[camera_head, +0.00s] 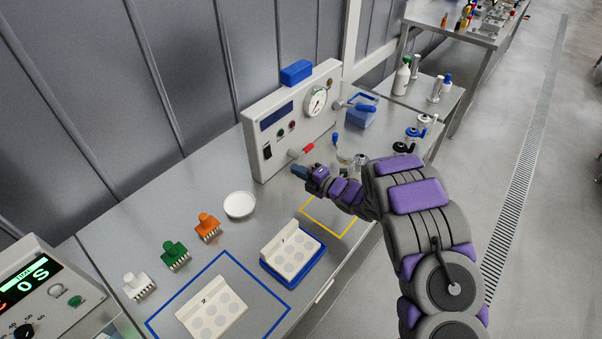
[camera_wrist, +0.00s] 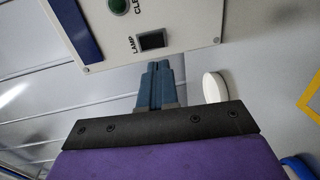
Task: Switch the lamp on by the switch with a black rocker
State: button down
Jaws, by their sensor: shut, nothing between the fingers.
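The black rocker switch (camera_wrist: 152,40), labelled LAMP, sits near a corner of a light control panel (camera_wrist: 190,40) in the wrist view. In the head view the rocker (camera_head: 267,153) is at the lower left of the panel front (camera_head: 262,170). My gripper (camera_head: 296,169) is in front of the panel, to the right of and below the rocker. Its blue-grey fingers (camera_wrist: 155,68) are shut and empty, pointing toward the panel edge below the rocker in the wrist view, apart from the rocker. I cannot tell which lamp it controls, or whether it is lit.
A red-handled lever (camera_head: 302,150) juts from the panel close to my gripper. A green button (camera_wrist: 118,4) is beside the rocker. A round white dish (camera_head: 239,205) stands left of the gripper. Orange (camera_head: 207,226) and green (camera_head: 174,254) toothed pieces lie further left.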

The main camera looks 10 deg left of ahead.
aim_at(270, 157)
jog(key=x, duration=0.9)
jog(key=shift+s+a+f+b, duration=0.1)
jog(key=shift+a+f+b, duration=0.15)
jog(key=shift+a+b, duration=0.1)
jog(key=shift+w+a, duration=0.15)
jog(key=shift+w, duration=0.1)
jog(key=shift+r, duration=0.1)
